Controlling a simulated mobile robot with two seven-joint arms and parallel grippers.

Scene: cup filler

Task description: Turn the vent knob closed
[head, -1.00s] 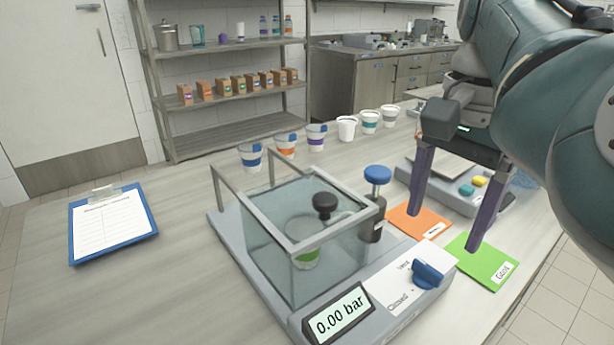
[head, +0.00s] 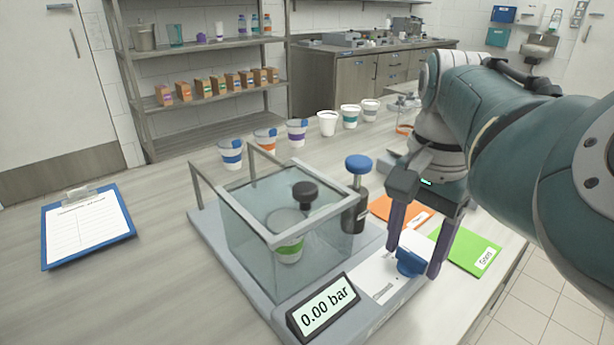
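The blue vent knob (head: 409,262) sits on a white label plate (head: 377,281) at the right of the grey machine base. My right gripper (head: 413,264) is open, with one purple finger on each side of the knob. Its fingertips are low around the knob; I cannot tell whether they touch it. The gripper hides part of the label, so I cannot read the knob's setting. The display (head: 325,306) reads 0.00 bar. My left gripper is not in view.
A blue-topped black post (head: 355,200) stands behind. Orange (head: 388,208) and green (head: 470,252) cards lie to the right. A clipboard (head: 86,226) lies at far left.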

